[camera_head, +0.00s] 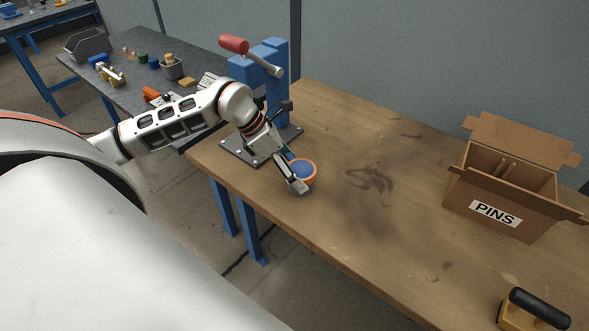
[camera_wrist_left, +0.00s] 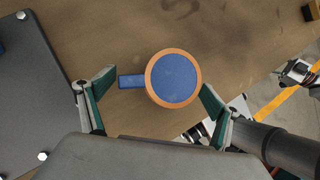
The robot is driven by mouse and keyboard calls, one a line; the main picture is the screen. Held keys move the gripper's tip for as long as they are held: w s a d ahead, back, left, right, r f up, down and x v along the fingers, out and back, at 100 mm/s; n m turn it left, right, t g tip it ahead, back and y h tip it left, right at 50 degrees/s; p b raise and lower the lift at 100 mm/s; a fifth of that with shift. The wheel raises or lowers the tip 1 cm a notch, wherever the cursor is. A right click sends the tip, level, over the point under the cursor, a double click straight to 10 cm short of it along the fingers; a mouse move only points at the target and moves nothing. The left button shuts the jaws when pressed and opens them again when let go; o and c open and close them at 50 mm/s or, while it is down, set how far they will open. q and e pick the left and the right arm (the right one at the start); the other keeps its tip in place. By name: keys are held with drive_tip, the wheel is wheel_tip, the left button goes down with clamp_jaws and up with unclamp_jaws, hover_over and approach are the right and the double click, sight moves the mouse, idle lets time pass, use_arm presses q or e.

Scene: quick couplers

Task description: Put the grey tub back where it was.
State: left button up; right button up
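A round piece (camera_head: 303,170) with a blue face, orange rim and blue side tab stands on the wooden bench; it also shows in the left wrist view (camera_wrist_left: 174,79). My left gripper (camera_head: 296,172) is over it with fingers spread, one on the tab side and one close to the rim. I cannot tell whether that finger touches. A small grey tub (camera_head: 172,69) with something tan in it stands on the dark table at the back left, away from the gripper. A larger grey open bin (camera_head: 88,43) is farther left there.
A blue press (camera_head: 245,78) with a red handle stands on a bolted plate (camera_head: 236,151) beside my left gripper. A cardboard box marked PINS (camera_head: 502,190) and a black-handled tool (camera_head: 537,309) are at the right. The bench middle is clear but stained.

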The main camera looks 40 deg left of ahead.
use_arm(q)
drive_tip(key=shift+r, duration=0.1)
use_arm(e)
drive_tip(key=shift+d, duration=0.15)
use_arm(q)
drive_tip(key=shift+r, duration=0.15)
drive_tip(key=b+v, duration=0.2)
drive_tip(key=v, duration=1)
use_arm(e)
drive_tip(key=shift+w+a+f, duration=0.1)
drive_tip(key=shift+a+f, duration=0.3)
drive_tip(key=shift+f, duration=0.3)
use_arm(q)
drive_tip(key=shift+s, duration=0.1)
